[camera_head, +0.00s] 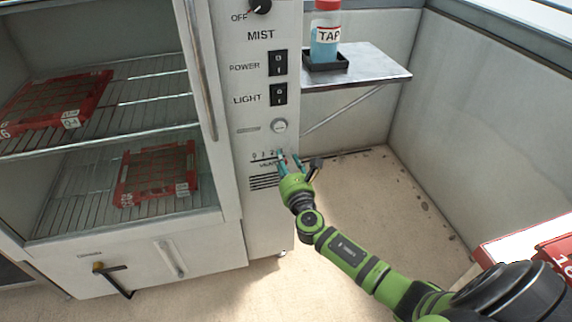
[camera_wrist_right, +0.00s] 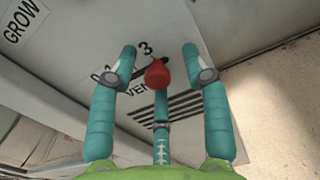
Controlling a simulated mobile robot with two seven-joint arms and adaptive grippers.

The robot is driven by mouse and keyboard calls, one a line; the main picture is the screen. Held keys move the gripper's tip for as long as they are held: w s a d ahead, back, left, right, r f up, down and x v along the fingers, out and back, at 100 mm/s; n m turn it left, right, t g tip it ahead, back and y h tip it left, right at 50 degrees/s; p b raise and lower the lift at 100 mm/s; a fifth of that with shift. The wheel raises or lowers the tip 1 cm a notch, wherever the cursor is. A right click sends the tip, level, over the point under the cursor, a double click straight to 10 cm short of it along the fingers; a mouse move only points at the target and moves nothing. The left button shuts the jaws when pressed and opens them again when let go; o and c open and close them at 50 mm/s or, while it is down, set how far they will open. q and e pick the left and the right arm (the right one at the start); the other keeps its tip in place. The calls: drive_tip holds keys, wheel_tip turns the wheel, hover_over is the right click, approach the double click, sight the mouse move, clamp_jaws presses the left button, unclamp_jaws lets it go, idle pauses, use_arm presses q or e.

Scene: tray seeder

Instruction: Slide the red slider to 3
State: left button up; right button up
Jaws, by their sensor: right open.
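The red slider (camera_wrist_right: 157,73) shows in the right wrist view as a rounded red knob near the printed 3 on a scale above the vent slots. The knob hides part of the scale, so I cannot tell its exact setting. My right gripper (camera_wrist_right: 159,50) is open, with a finger on either side of the knob and a third finger below it. I see gaps between the side fingers and the knob. In the head view my right gripper (camera_head: 288,160) is at the scale (camera_head: 263,156) on the white panel and largely covers the slider. My left gripper is not in view.
Above the scale are a round button (camera_head: 279,126), the LIGHT switch (camera_head: 278,95) and the POWER switch (camera_head: 277,63). A metal shelf (camera_head: 375,72) holds a TAP bottle (camera_head: 325,40). Red trays (camera_head: 125,180) sit on racks at left. The floor (camera_head: 370,190) right of the panel is clear.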

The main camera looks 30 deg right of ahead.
drive_tip(key=v, duration=1.2)
drive_tip(key=shift+f, duration=0.15)
